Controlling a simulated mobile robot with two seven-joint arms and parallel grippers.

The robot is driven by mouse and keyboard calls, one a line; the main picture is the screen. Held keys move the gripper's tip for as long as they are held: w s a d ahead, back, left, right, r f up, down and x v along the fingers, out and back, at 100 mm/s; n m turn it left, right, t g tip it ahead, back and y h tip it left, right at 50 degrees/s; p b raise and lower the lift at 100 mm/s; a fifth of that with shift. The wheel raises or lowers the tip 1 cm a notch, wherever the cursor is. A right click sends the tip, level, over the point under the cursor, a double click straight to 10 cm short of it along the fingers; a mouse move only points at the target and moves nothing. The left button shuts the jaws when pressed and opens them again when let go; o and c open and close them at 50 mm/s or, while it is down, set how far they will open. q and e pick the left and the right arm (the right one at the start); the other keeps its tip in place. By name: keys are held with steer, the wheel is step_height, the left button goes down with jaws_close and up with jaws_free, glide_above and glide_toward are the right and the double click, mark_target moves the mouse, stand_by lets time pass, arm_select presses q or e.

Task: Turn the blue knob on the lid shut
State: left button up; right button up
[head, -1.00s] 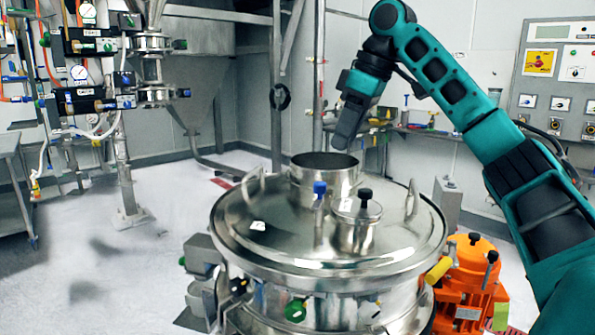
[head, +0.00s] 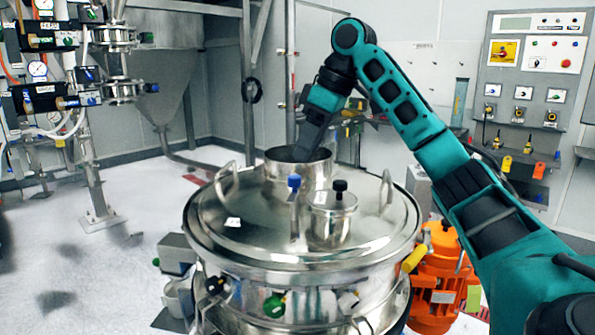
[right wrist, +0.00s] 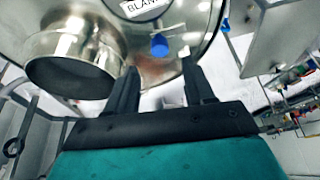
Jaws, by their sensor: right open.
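The blue knob (head: 294,182) stands on top of a small upright metal fitting on the round shiny lid (head: 258,230), beside the open spout. In the right wrist view the blue knob (right wrist: 159,45) lies beyond the fingertips, roughly in line with the gap between them, and nothing is held. My right gripper (right wrist: 160,70) is open. In the head view the right gripper (head: 303,148) points down at the spout, and its fingertips are hard to make out there. My left gripper is not in view.
The open metal spout (head: 298,170) rises from the lid near the right gripper. A capped metal pot with a black knob (head: 332,220) stands in front. Lid handles (head: 386,192) rise at the sides. An orange motor unit (head: 436,285) stands at the right, below my arm.

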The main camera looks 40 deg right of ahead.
mark_target(295, 176)
steer(key=shift+x, duration=3.25)
steer(key=shift+c, duration=0.2)
jaws_close()
